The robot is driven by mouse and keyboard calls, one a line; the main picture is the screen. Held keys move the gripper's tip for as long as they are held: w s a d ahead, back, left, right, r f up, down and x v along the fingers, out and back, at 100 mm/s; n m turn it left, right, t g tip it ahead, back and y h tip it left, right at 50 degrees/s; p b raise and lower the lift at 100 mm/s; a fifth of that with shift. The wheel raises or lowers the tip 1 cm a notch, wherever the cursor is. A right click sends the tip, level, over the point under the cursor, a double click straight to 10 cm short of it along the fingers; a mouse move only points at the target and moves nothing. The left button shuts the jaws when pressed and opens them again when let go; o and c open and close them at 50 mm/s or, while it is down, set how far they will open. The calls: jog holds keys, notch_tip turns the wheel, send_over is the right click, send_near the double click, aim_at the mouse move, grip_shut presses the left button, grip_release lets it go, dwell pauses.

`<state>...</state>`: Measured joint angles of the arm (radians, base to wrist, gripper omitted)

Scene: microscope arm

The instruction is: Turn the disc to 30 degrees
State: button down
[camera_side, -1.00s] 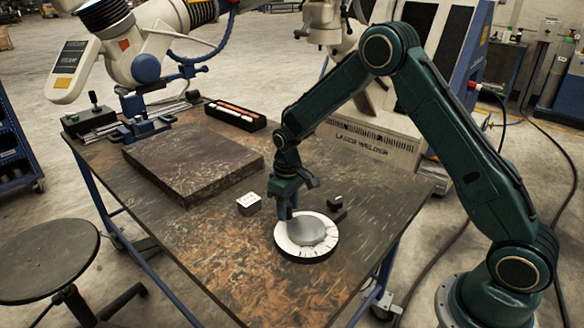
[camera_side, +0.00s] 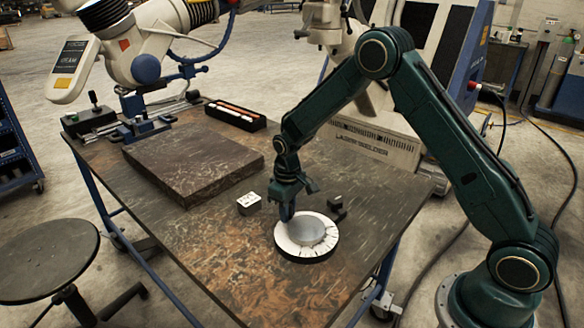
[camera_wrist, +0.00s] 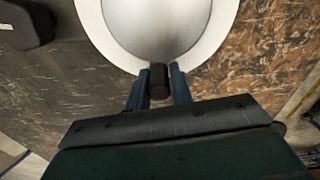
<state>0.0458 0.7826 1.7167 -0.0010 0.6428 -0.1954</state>
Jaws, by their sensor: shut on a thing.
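The disc (camera_side: 307,232) is a grey round plate on a white dial ring (camera_side: 290,243) with dark marks, set on a black base on the table. It also shows at the top of the wrist view (camera_wrist: 158,25), partly cut off. A short dark peg (camera_wrist: 159,80) stands at the disc's near edge in the wrist view. My gripper (camera_wrist: 159,84) has its two blue fingers on either side of this peg and is shut on it. In the side view my gripper (camera_side: 287,212) reaches down to the dial's far left edge, and its fingers hide the peg. The angle reading is too small to tell.
A small white-topped block (camera_side: 249,203) stands left of the dial and a small black block (camera_side: 336,205) behind it on the right. A dark slab (camera_side: 192,163) and a tray of rods (camera_side: 235,115) lie farther back. The table's front is clear.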

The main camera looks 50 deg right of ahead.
jog(key=shift+d+m, duration=0.3)
jog(key=shift+m, duration=0.1)
jog(key=shift+s+d+m, duration=0.15)
jog(key=shift+d+m, duration=0.5)
jog(key=shift+m, duration=0.35)
jog(key=shift+s+d+m, duration=0.2)
jog(key=shift+d+m, duration=0.2)
jog(key=shift+m, duration=0.4)
jog(key=shift+s+d+m, duration=0.15)
jog(key=shift+d+m, duration=0.25)
jog(key=shift+m, duration=0.4)
jog(key=c, duration=1.3)
grip_release()
jog(key=shift+a+r, duration=0.1)
jog(key=shift+r, duration=0.1)
